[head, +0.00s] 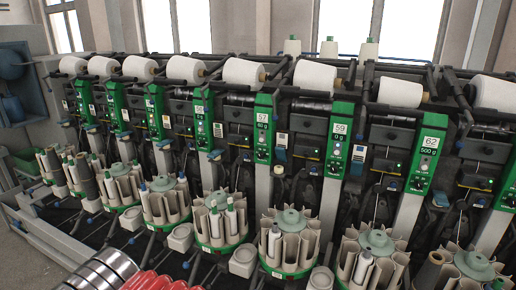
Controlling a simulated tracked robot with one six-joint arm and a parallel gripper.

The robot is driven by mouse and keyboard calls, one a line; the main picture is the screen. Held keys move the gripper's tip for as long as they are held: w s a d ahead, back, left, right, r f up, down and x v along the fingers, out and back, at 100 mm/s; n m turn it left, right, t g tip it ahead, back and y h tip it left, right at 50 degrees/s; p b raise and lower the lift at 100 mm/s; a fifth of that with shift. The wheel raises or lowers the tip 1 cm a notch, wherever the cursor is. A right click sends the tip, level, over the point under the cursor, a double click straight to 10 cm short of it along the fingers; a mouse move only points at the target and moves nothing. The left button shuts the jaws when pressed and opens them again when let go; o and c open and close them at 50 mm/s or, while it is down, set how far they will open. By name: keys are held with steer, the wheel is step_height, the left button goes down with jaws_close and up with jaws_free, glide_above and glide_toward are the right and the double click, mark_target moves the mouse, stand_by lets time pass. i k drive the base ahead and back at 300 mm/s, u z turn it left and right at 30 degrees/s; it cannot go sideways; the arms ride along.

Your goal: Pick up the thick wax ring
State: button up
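I cannot make out the thick wax ring for certain in the head view. A small pale round piece (279,171) sits on the front of the winder between the units marked 57 and 59; it is too small to tell whether it is a wax ring. My gripper is not in view.
The cone winder (339,135) fills the view, with green numbered unit panels and white yarn cones (315,77) on top. Round magazines (290,238) holding bobbins project along its front, with pale open boxes (243,261) between them. A grey rail (50,238) edges the lower left.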

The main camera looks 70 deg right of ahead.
mark_target(278, 169)
steer(key=z, duration=2.4)
